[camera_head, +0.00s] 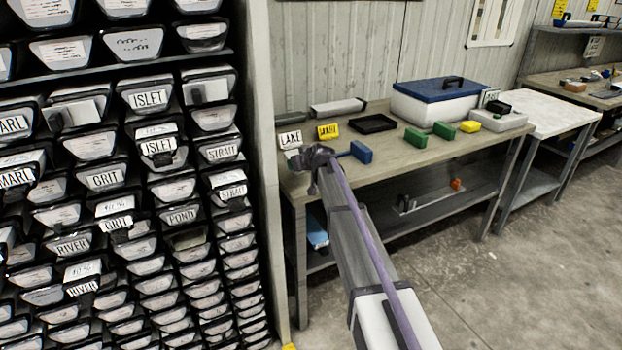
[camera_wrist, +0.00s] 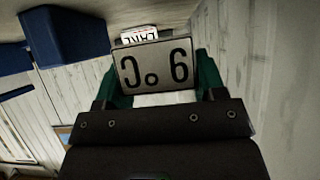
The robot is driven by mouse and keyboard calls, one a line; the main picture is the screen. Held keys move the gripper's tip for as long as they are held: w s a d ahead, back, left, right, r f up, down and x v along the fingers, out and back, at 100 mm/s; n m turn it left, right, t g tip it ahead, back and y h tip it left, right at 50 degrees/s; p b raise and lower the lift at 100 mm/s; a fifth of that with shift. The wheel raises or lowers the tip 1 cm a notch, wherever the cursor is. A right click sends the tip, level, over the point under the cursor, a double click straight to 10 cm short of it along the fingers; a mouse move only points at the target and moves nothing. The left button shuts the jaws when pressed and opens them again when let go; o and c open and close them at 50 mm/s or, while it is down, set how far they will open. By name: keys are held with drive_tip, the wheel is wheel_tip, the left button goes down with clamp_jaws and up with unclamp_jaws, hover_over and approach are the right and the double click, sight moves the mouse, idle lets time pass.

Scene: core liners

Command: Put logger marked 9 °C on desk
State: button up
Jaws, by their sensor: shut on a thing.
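My gripper (camera_head: 318,158) is over the left front part of a wooden-topped bench (camera_head: 375,176), near the LAKE card. In the wrist view its green fingers are shut on a grey logger (camera_wrist: 157,69) marked 9 °C, whose lettering reads upside down there. In the head view I cannot make out the logger apart from the gripper. From these views I cannot tell whether the logger touches the bench top. A small card (camera_head: 493,97) stands at the bench's right end, its writing too small to read.
The LAKE card (camera_head: 291,139), a yellow card (camera_head: 328,131) and a blue block (camera_head: 361,152) are near my gripper. A black tray (camera_head: 373,123), green blocks (camera_head: 416,138) and a blue-lidded cooler (camera_head: 437,104) stand farther right. A bin rack (camera_head: 130,180) fills the left.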

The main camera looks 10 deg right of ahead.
sight(303, 172)
wheel_tip(303, 172, down, 5)
drive_tip(key=b, duration=0.3)
drive_tip(key=shift+b, duration=0.35)
drive_tip(key=shift+r, duration=0.3)
drive_tip(key=shift+f, duration=0.15)
drive_tip(key=o, duration=1)
drive_tip(key=shift+s+r+p, duration=0.2)
drive_tip(key=shift+r+p, duration=0.15)
drive_tip(key=shift+p, duration=0.1)
drive_tip(key=p+v, duration=0.6)
drive_tip(key=v, duration=0.5)
drive_tip(key=shift+s+d, duration=0.1)
drive_tip(key=shift+s, duration=0.15)
